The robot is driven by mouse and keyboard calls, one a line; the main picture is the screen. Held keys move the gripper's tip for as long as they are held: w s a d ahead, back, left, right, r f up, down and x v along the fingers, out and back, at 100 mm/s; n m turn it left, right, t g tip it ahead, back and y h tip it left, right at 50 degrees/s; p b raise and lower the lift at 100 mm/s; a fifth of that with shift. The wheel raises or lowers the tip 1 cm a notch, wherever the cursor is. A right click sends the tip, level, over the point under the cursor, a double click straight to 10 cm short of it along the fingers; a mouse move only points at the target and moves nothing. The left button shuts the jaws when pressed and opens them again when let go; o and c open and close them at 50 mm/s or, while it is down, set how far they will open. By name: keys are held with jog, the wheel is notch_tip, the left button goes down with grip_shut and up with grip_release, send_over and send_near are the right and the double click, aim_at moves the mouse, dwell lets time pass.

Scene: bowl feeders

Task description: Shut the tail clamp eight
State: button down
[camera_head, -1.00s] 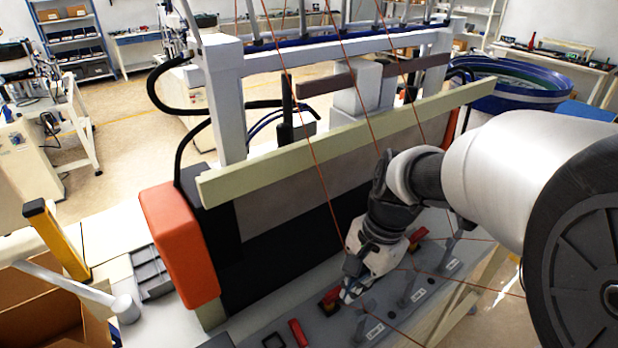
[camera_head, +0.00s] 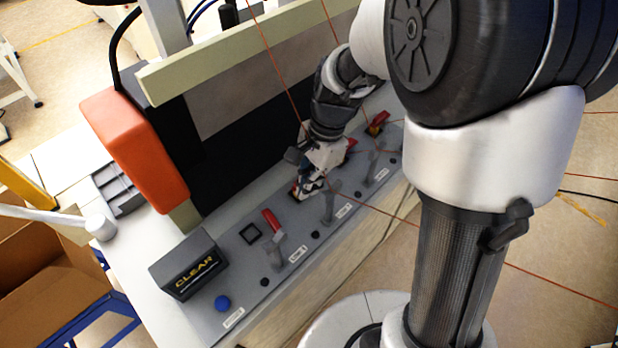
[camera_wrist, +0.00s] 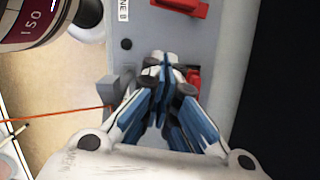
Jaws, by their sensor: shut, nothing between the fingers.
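The clamp panel (camera_head: 322,224) is a grey strip along the machine's front, with several red clamp handles and grey levers. My gripper (camera_head: 308,190) points down onto it, fingers together and empty, beside a grey lever (camera_head: 332,205). In the wrist view my shut fingertips (camera_wrist: 165,65) partly cover a red clamp part (camera_wrist: 193,76); I cannot tell whether they touch it. A label (camera_wrist: 123,10) reading "NE 8" or "NE B" and another red handle (camera_wrist: 182,10) lie at the top edge. In the head view a red handle (camera_head: 272,222) lies at the lower left of my gripper.
A dark box marked CLEAR (camera_head: 190,268) and a blue button (camera_head: 222,303) are at the panel's near left end. An orange housing (camera_head: 135,150) and a pale beam (camera_head: 235,55) rise behind the panel. Thin orange lines cross the view. A cardboard box (camera_head: 45,270) stands lower left.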

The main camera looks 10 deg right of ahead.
aim_at(273, 220)
jog(key=x, duration=0.2)
jog(key=b+x, duration=0.1)
jog(key=x, duration=0.2)
jog(key=shift+s+a+f, duration=0.1)
jog(key=shift+a+f, duration=0.1)
jog(key=shift+a, duration=0.1)
jog(key=shift+s+a+r+b, duration=0.1)
jog(key=shift+s+a+b, duration=0.1)
jog(key=shift+a, duration=0.3)
jog(key=shift+s+a+r+b, duration=0.1)
jog(key=shift+s+a, duration=0.15)
jog(key=shift+a, duration=0.3)
jog(key=shift+s+a, duration=0.25)
jog(key=shift+a, duration=0.25)
